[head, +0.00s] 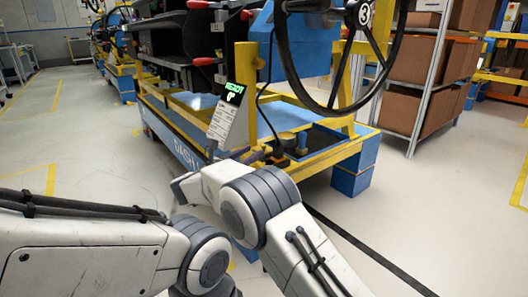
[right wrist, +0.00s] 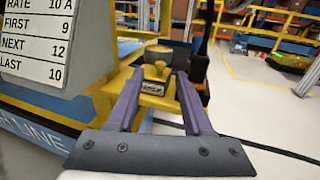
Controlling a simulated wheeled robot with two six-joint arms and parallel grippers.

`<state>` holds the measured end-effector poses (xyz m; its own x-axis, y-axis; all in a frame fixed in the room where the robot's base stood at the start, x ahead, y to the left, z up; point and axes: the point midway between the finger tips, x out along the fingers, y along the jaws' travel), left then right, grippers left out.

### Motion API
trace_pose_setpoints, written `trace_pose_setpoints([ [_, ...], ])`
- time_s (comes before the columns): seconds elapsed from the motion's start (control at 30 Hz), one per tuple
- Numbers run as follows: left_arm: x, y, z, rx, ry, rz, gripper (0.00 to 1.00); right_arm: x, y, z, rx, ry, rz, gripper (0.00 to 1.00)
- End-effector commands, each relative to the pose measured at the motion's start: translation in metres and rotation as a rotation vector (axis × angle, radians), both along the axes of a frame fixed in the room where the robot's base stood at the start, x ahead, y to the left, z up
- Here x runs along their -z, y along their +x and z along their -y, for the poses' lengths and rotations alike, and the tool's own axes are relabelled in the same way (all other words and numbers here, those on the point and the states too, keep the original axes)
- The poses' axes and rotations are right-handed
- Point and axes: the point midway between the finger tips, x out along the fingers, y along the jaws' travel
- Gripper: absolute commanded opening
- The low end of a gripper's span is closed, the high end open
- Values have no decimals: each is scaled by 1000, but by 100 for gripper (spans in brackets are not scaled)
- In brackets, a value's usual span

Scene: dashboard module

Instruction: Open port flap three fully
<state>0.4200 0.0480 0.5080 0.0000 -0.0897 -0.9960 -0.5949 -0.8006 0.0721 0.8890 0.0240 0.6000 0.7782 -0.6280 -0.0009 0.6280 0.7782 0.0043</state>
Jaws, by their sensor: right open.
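My right gripper (head: 256,156) is low beside the front of the dashboard cart, partly hidden behind my own arm in the head view. In the right wrist view its two purple-grey fingers (right wrist: 157,74) are apart. Between and beyond them stands a yellow block (right wrist: 153,82) with a small knob and a dark label plate, too small to read. I cannot tell whether the fingers touch it. The dark dashboard module (head: 180,40) is above on the cart. No port flap can be made out for sure.
The steering wheel (head: 335,100), marked 3, is above. The blue and yellow cart (head: 170,140) stands on open floor.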

Motion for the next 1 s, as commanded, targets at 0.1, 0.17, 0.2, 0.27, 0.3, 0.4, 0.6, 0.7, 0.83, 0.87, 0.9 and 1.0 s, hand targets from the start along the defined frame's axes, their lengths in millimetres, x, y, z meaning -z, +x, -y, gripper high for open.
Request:
trace_pose_setpoints([
  [0.1,13,0,0,0,0,0,50,4,19,17,3,-1,1,50],
  [0.17,16,0,0,0,0,0,50,4,27,24,3,-1,0,50],
  [0.2,18,0,0,0,0,0,50,4,31,28,3,-2,1,50],
  [0.27,21,0,0,0,0,0,50,3,38,33,3,-2,0,50],
  [0.3,22,0,0,0,0,0,50,3,41,36,3,-2,0,50],
  [0.4,24,0,0,0,0,0,50,1,47,41,2,-3,-1,50],
  [0.6,24,0,0,0,0,0,50,0,51,44,1,-4,-2,50],
  [0.7,24,0,0,0,0,0,50,0,51,44,1,-5,-2,50],
  [0.83,24,0,0,0,0,0,50,0,50,44,1,-5,-2,16],
  [0.87,24,0,0,0,0,0,50,0,50,44,1,-5,-2,5],
  [0.9,24,0,0,0,0,0,50,0,50,44,1,-5,-2,0],
  [1.0,24,0,0,0,0,0,50,0,50,44,2,-5,-2,0],
])
